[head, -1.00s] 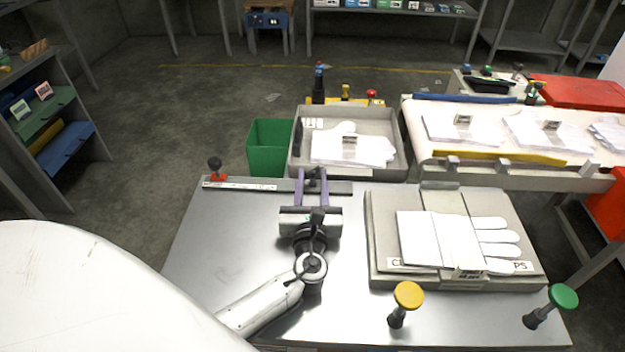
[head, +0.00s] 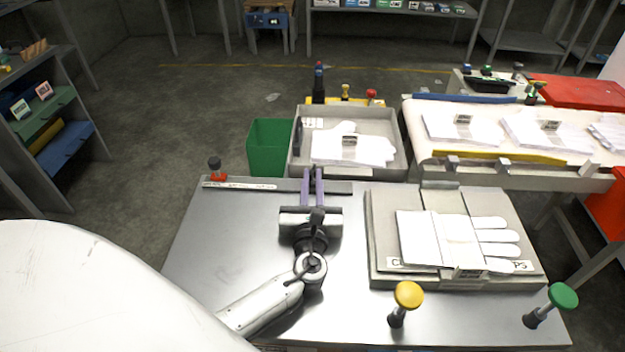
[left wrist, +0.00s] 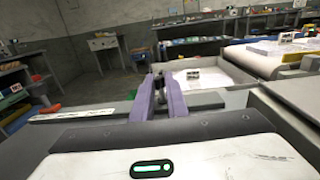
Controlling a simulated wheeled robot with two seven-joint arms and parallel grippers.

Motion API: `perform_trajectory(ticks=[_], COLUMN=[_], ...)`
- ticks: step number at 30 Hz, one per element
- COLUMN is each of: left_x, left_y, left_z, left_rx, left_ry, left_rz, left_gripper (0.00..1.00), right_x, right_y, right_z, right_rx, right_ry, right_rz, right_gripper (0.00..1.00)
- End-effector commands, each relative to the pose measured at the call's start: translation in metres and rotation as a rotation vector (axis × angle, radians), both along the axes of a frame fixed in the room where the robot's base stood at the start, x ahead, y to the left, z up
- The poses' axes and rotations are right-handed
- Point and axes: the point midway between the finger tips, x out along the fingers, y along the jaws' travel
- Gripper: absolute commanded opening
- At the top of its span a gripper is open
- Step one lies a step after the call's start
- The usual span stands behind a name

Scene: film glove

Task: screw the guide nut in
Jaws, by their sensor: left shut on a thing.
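My left gripper (head: 312,176) reaches over the metal table to the guide rail (head: 250,185) at its back edge. Its two purple fingers are shut on a small dark piece at the rail, which I take to be the guide nut. In the left wrist view, the dark nut (left wrist: 160,84) shows between the fingertips of the left gripper (left wrist: 160,90). The fingers hide most of it, so I cannot tell how deep it sits. A black knob on a red base (head: 216,170) stands at the rail's left end. My right gripper is not in view.
A grey platform (head: 377,240) with a white glove (head: 440,238) lies right of the gripper. Yellow (head: 408,294) and green (head: 563,296) buttons stand in front. A grey tray (head: 400,125) and green bin (head: 268,148) stand behind the table. The table's left part is clear.

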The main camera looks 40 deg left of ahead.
Motion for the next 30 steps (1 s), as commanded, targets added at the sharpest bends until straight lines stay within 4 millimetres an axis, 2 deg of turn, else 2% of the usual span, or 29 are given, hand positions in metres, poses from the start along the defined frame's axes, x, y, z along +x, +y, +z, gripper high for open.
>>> perform_trajectory(ticks=[22,23,26,30], left_x=[0.0005,0.0006,0.0004,0.0003], left_y=[0.0016,0.0017,0.0015,0.001], left_z=[0.0016,0.0016,0.0015,0.001], left_rx=[0.002,0.002,0.002,0.001], left_ry=[-0.002,-0.002,-0.002,-0.002], left_rz=[0.003,0.003,0.002,0.002], left_gripper=[0.0,0.15,0.32,0.32], right_x=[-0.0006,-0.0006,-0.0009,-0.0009], right_y=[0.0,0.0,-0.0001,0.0], right_z=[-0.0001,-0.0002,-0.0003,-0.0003], right_rx=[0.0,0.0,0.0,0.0], right_ry=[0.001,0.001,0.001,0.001], right_rz=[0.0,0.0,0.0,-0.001], right_gripper=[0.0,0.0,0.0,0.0])
